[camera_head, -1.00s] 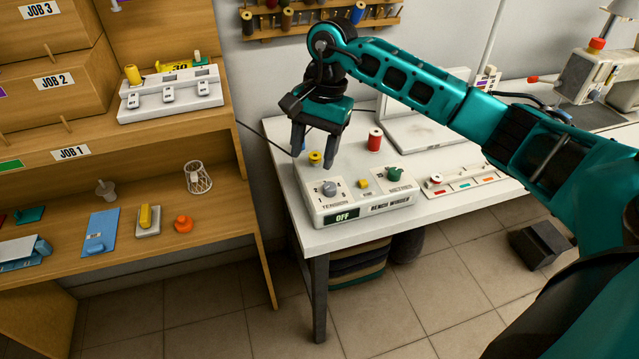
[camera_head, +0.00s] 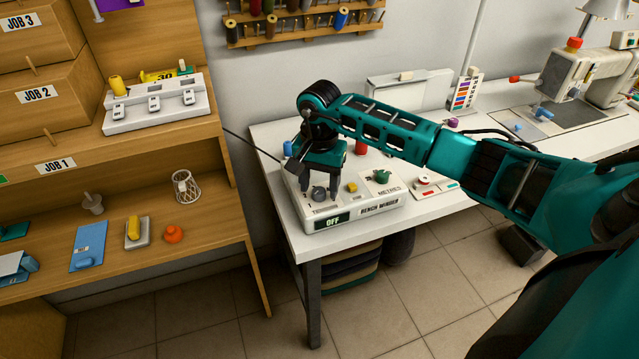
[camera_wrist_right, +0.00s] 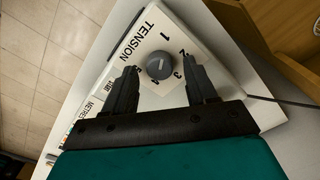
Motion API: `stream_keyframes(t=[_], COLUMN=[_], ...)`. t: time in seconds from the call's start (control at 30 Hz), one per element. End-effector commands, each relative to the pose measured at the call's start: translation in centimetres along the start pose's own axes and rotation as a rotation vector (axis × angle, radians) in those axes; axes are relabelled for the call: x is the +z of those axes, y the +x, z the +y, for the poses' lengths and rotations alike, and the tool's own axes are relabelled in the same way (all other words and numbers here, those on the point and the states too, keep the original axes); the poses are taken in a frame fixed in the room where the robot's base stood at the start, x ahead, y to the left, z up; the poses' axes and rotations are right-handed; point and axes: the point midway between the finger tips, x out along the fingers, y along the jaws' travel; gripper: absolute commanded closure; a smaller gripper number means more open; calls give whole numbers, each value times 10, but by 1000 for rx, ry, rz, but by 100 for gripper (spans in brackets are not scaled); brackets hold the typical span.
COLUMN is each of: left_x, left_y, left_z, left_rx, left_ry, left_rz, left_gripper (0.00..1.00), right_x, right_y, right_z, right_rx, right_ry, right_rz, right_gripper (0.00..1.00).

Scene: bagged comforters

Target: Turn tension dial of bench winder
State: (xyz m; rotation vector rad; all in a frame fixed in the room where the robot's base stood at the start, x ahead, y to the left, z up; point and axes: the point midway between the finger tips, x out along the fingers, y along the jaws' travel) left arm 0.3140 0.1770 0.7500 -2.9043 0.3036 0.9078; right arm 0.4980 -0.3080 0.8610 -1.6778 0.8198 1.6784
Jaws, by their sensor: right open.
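The bench winder (camera_head: 352,216) is a white box on the white table, with its display reading OFF. Its grey tension dial (camera_head: 319,193) sits at the left of the top face. In the right wrist view the dial (camera_wrist_right: 160,66) lies between and slightly beyond the fingers, with the numbers 1, 2 and 3 around it. My right gripper (camera_head: 319,190) is open above the dial, one finger to each side. In the wrist view the right gripper (camera_wrist_right: 162,85) shows a clear gap on both sides of the dial. My left gripper is not in view.
On the winder are a yellow button (camera_head: 352,187) and a green metres dial (camera_head: 382,177). A red spool (camera_head: 361,147) stands behind. A wooden shelf unit (camera_head: 215,215) stands left of the table. A sewing machine (camera_head: 580,75) is at the back right.

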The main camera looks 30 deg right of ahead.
Motion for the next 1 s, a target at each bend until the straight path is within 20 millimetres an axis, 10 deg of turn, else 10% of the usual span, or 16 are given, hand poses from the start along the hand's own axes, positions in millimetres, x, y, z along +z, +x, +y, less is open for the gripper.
stream_keyframes(t=[0.37, 1.0], left_x=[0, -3], left_y=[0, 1], left_z=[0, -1], left_rx=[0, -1], left_ry=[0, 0], left_rz=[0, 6], left_gripper=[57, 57], right_x=[0, 0], right_y=[5, 5], right_z=[0, 0], right_rx=[0, 0], right_ry=[0, 1], right_rz=[1, 1], right_gripper=[44, 99])
